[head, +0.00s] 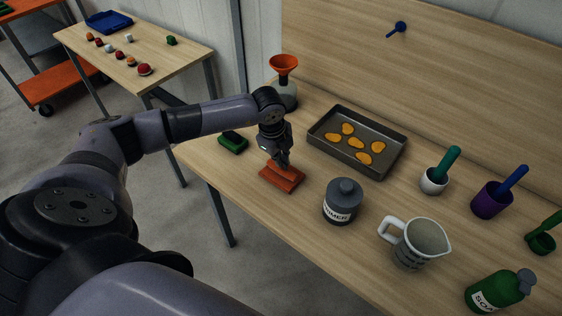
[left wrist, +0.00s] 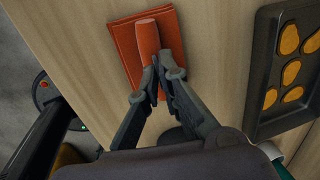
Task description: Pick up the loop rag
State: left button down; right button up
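The loop rag (head: 283,178) is an orange-red folded cloth with a raised roll on top, lying on the near left part of the wooden workbench. It also shows in the left wrist view (left wrist: 126,45), with the roll running up the picture. My left gripper (head: 282,163) points down at the rag from above. In the left wrist view its fingertips (left wrist: 167,70) are close together at the roll and overlap it. I cannot tell whether they are closed on it or just around it. The gripper hides part of the roll. My right gripper is not in view.
A tray with yellow pieces (head: 318,142), a grey canister (head: 342,203), a green block (head: 233,142) and an orange funnel on a flask (head: 284,66) stand around the rag. A measuring jug (head: 414,246) and several cups are further right. Bench space beside the rag is clear.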

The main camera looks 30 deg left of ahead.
pick_arm(q)
notch_tip(320, 180, up, 20)
jog(key=b, duration=0.4)
jog(key=shift+f, duration=0.1)
dwell(0.4)
